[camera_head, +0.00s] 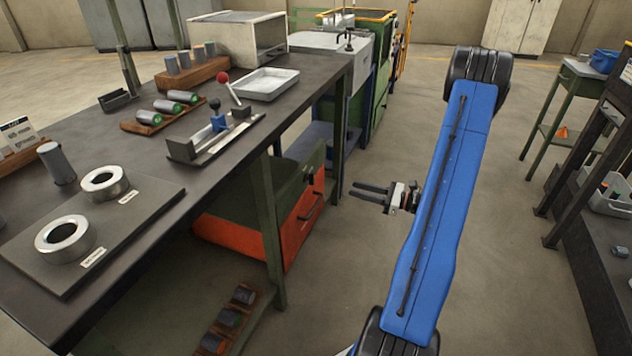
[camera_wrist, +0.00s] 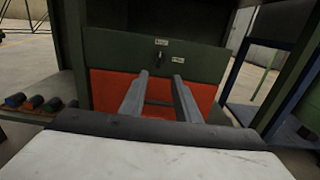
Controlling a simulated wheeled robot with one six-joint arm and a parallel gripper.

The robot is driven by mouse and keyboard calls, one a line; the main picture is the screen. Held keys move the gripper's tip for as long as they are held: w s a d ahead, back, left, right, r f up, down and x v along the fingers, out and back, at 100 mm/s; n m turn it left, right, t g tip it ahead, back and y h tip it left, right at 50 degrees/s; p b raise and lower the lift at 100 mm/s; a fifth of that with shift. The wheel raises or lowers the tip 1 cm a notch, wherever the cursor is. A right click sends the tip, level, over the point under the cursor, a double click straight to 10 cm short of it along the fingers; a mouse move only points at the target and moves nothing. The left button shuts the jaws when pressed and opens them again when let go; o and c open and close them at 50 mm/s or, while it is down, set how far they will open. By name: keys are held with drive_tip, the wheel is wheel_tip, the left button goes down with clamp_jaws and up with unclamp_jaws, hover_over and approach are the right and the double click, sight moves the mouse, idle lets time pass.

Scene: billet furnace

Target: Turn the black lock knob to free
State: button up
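The black lock knob (camera_wrist: 159,56) is small and sits on the dark green panel (camera_wrist: 115,62) of the cabinet under the bench. One small white label is above it and another to its right; their words are too small to read surely. The knob seems to stand roughly upright, but its exact setting is unclear. In the head view the knob shows small and dark (camera_head: 308,174) on the cabinet front. My gripper (camera_head: 353,189) is open and empty, with its two fingers pointing at the cabinet front, apart from it. In the wrist view the fingertips (camera_wrist: 160,76) lie below the knob.
An orange drawer front (camera_wrist: 158,88) with a dark handle (camera_head: 312,207) lies under the panel. Green bench legs (camera_head: 268,215) flank the cabinet. The bench top (camera_head: 150,235) holds rings, billets and a tray (camera_head: 265,84). The floor right of the cabinet is clear.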

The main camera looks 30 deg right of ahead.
sight(312, 179)
drive_tip(key=x, duration=1.6)
drive_tip(key=shift+a, duration=0.2)
drive_tip(key=shift+w, duration=0.15)
clamp_jaws()
